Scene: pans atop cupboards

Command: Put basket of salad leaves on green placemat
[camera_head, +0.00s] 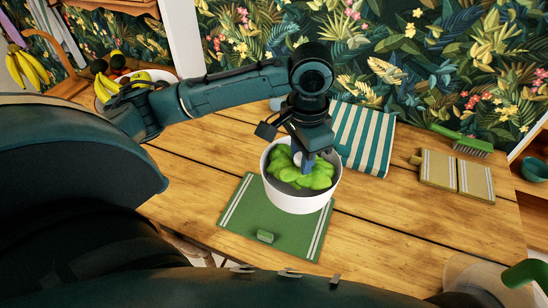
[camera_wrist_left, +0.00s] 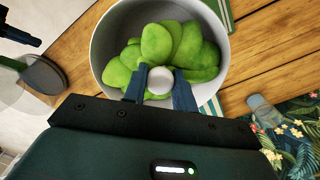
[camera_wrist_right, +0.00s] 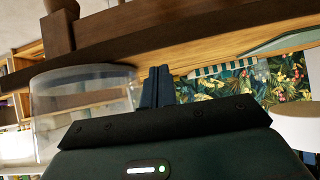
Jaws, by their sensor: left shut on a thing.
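The basket of salad leaves is a white round tub (camera_head: 300,203) filled with bright green leaves (camera_head: 318,178). It overlaps the upper right part of the green placemat (camera_head: 250,222), and I cannot tell whether it touches it. My left gripper (camera_head: 305,165) points down into the tub from above. In the left wrist view, its fingers (camera_wrist_left: 161,82) are shut on a pale round knob (camera_wrist_left: 161,79) among the leaves, inside the white rim (camera_wrist_left: 98,48). My right gripper (camera_wrist_right: 158,72) is shut and empty in the right wrist view, beside a wooden table edge.
A striped teal and white cloth (camera_head: 362,140) lies behind the tub. Folded tan cloths (camera_head: 457,175) and a green brush (camera_head: 463,140) are at right. Fruit (camera_head: 108,85) stands at left. The right front table is clear.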

